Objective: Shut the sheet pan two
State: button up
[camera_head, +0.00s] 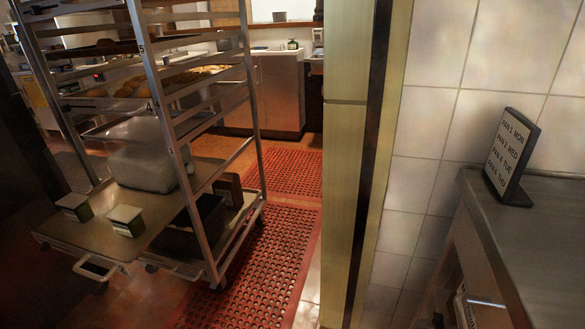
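A tall metal rack (170,130) stands at the left with several sheet pans on its rails. A low sheet pan (150,212) sticks out of the rack's front toward me, with a bar handle (97,268) on its front edge. It carries a pale grey bin and two small boxes with light tops. Higher pans hold food (170,82). My gripper is not in view.
A yellowish wall edge (345,150) stands upright between the rack and a metal counter (545,235) at right. A black sign (512,155) on the counter lists pans and weekdays. A red perforated floor mat (265,255) lies right of the rack. Dark boxes (192,230) sit low in the rack.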

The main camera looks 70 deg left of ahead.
aim_at(98, 236)
jog(key=u, duration=3.5)
